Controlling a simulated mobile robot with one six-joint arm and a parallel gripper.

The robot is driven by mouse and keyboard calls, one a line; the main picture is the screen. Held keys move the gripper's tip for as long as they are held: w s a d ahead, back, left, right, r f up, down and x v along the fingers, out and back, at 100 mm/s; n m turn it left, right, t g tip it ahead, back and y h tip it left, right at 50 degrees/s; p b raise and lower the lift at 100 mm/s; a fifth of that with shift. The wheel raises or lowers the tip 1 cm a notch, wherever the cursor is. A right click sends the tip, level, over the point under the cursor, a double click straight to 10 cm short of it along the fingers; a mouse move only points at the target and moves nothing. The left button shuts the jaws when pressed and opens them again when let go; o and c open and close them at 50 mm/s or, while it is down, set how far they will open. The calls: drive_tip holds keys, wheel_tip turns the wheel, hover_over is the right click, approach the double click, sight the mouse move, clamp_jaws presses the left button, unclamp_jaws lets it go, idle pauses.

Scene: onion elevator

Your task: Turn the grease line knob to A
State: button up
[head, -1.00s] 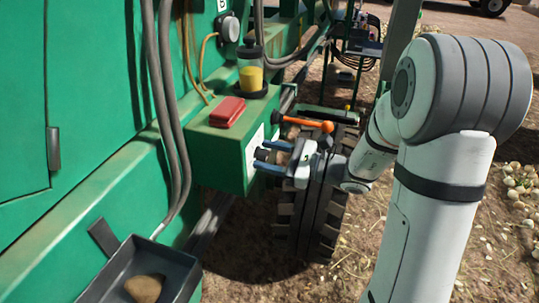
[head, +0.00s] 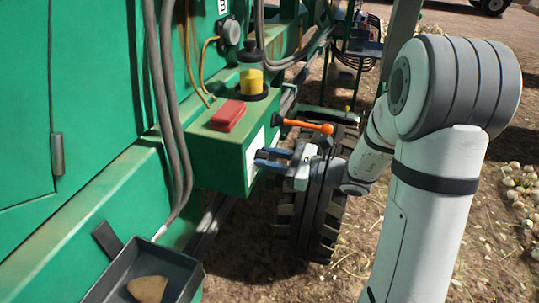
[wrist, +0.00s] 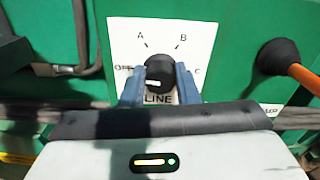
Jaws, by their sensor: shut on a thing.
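The black grease line knob (wrist: 160,68) sits on a white label plate (wrist: 185,32) in the wrist view. The plate reads OFF at left, A at upper left, B at upper right and C at right, with LINE below. In the head view my gripper (head: 272,159) reaches the face of the green box (head: 217,152); the knob is hard to make out there.
An orange-handled lever (head: 305,126) with a black knob sticks out just above my gripper. A red block (head: 227,115) and a yellow grease cup (head: 252,82) sit on the box top. A tyre (head: 310,215) stands below. A dark tray (head: 185,275) holds a brown lump.

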drive_tip(key=m+p, duration=0.6)
drive_tip(key=shift+w+r, duration=0.1)
drive_tip(key=shift+r, duration=0.15)
drive_tip(key=m+p, duration=0.3)
drive_tip(key=m, duration=0.1)
drive_tip(key=shift+f, duration=0.15)
drive_tip(key=shift+f+m+p, duration=0.1)
drive_tip(key=shift+m+p, duration=0.2)
drive_tip(key=shift+p, duration=0.1)
drive_tip(key=o, duration=1)
drive_tip(key=shift+d, duration=0.2)
drive_tip(key=b+v, duration=0.2)
drive_tip(key=v, duration=0.5)
drive_tip(key=shift+d, duration=0.25)
